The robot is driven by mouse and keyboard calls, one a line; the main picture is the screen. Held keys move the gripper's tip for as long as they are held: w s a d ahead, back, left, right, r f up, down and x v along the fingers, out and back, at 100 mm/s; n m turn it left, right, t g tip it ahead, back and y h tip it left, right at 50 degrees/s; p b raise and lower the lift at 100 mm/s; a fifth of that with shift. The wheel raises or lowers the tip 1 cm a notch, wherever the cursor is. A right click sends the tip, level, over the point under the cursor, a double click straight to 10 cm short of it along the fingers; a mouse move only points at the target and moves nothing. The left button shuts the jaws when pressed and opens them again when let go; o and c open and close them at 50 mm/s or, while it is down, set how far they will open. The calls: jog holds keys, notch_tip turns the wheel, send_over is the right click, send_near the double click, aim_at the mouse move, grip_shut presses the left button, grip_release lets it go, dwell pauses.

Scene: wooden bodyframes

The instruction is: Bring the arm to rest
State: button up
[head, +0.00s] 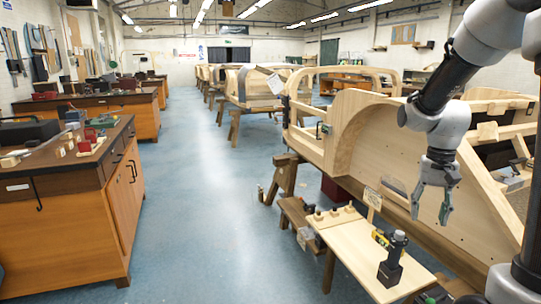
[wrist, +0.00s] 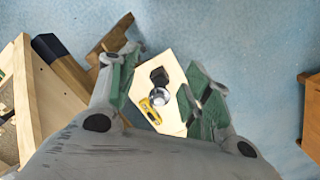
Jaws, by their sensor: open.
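My arm (head: 445,95) reaches in from the upper right in the head view. My gripper (head: 431,206) hangs fingers-down in front of the wooden bodyframe (head: 355,150), above a low wooden bench (head: 357,250). It is open and holds nothing. In the wrist view my gripper (wrist: 165,95) shows its two green-padded fingers spread apart, with the bench top (wrist: 165,68) below and between them.
A wooden cabinet (head: 70,200) with tools on top stands at the left. The blue floor (head: 205,200) between is clear. More bodyframes (head: 250,88) stand behind.

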jog(key=s+a+r+n+t, duration=0.2)
jog(key=s+r, duration=0.4)
jog(key=s, duration=0.2)
jog(key=s+a+r+n+t, duration=0.2)
jog(key=s+r, duration=0.3)
jog(key=s, duration=0.4)
jog(key=shift+a+r+n+t, duration=0.25)
jog(key=shift+r+n+t, duration=0.1)
jog(key=shift+n+t, duration=0.35)
